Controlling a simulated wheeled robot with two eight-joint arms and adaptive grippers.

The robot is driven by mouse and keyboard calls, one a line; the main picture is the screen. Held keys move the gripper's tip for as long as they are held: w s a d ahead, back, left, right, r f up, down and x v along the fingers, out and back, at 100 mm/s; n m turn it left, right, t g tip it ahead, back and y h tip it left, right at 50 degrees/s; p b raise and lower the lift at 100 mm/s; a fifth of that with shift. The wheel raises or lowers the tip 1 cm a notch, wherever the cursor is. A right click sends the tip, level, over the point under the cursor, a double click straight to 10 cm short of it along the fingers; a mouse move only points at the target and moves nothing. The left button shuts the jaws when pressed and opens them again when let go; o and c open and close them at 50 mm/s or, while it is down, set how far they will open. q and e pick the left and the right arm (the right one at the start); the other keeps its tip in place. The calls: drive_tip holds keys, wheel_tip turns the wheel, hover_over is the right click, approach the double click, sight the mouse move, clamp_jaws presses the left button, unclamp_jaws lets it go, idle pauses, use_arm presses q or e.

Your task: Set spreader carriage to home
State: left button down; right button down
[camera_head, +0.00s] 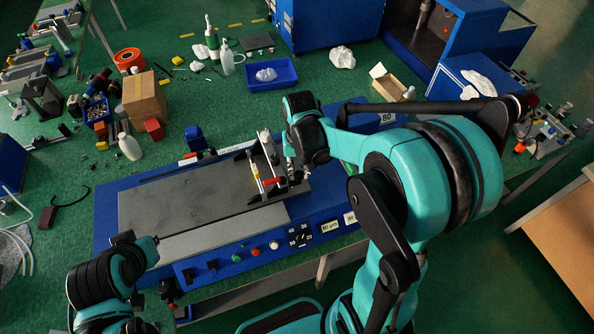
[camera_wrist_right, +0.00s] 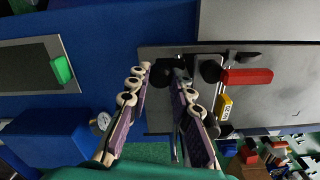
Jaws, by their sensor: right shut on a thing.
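The spreader carriage (camera_head: 264,166) is a metal crossbar with a red handle and a yellow label. It stands across the grey plate (camera_head: 190,195) of the blue coating bench, toward the plate's right end. The red handle (camera_wrist_right: 247,77) and yellow label (camera_wrist_right: 224,107) also show in the right wrist view. My right gripper (camera_head: 291,170) is at the carriage's right side, shut on part of it. In the right wrist view its fingers (camera_wrist_right: 163,100) stand apart around a dark part of the carriage; the exact contact is hard to see. My left arm shows at lower left, its gripper unseen.
The bench front has buttons, a dial (camera_head: 299,236) and a display reading 80 µm (camera_head: 329,226). A blue tray (camera_head: 272,75), cardboard box (camera_head: 144,98) and white bottle (camera_head: 129,147) stand behind. The plate left of the carriage is clear.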

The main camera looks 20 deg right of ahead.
drive_tip(key=d, duration=0.7)
drive_tip(key=shift+s+d+b, duration=0.15)
drive_tip(key=shift+s+b, duration=0.05)
drive_tip(key=shift+b, duration=0.1)
drive_tip(key=c, duration=1.6)
unclamp_jaws()
drive_tip(key=shift+d+r, duration=0.1)
drive_tip(key=shift+d, duration=0.1)
wheel_tip(320, 180, up, 12)
drive_tip(key=shift+f, duration=0.1)
